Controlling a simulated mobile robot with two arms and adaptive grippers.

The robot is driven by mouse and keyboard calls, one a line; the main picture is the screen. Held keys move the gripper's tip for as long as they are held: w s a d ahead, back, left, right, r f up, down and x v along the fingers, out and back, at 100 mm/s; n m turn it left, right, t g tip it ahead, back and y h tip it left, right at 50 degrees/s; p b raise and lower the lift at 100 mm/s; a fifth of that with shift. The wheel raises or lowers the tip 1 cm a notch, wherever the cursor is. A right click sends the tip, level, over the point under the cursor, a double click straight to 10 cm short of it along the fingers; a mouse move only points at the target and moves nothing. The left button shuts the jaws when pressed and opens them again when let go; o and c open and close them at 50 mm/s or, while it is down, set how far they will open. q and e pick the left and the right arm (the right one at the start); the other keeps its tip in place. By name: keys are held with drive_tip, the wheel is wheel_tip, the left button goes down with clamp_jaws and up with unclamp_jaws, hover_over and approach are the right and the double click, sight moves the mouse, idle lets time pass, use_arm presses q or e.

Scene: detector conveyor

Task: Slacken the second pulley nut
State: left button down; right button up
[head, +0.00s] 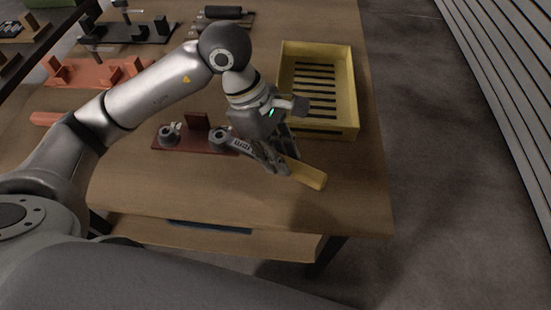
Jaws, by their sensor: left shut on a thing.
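My left gripper (278,158) is shut on a grey wrench (243,145) with a yellow handle (306,174). The handle sticks out to the lower right of the fingers. The wrench's head is at the right nut (218,136) on a dark red base (180,148); whether it is fully seated around the nut, I cannot tell. Another round grey nut or pulley (169,132) stands at the base's left end. A dark red upright block (197,124) stands between them. My fingers hide part of the wrench. My right gripper is not in view.
A yellow slotted tray (349,105) stands just right of my gripper. Orange fixtures (98,72), a black fixture (128,35) and a dark roller (222,13) lie farther back. The table's front and right-hand strips are clear.

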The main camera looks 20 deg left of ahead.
use_arm(q)
drive_tip(key=shift+w+r+n, duration=0.1)
drive_tip(key=shift+w+n, duration=0.2)
drive_tip(key=shift+w, duration=0.1)
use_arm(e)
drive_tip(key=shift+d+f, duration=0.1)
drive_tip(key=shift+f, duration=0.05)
use_arm(q)
drive_tip(key=shift+w+d+n+t+b, duration=0.1)
drive_tip(key=shift+w+n+t+b, duration=0.2)
drive_tip(key=shift+w+n+b, duration=0.35)
drive_tip(key=shift+w+n, duration=0.25)
drive_tip(key=shift+w, duration=0.25)
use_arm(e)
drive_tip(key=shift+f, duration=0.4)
use_arm(q)
drive_tip(key=shift+w, duration=0.1)
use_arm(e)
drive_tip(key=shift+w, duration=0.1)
use_arm(q)
drive_tip(key=shift+w+n+t+b, duration=0.35)
drive_tip(key=shift+w+n+t, duration=0.05)
drive_tip(key=shift+w+n, duration=0.5)
drive_tip(key=shift+w, duration=0.05)
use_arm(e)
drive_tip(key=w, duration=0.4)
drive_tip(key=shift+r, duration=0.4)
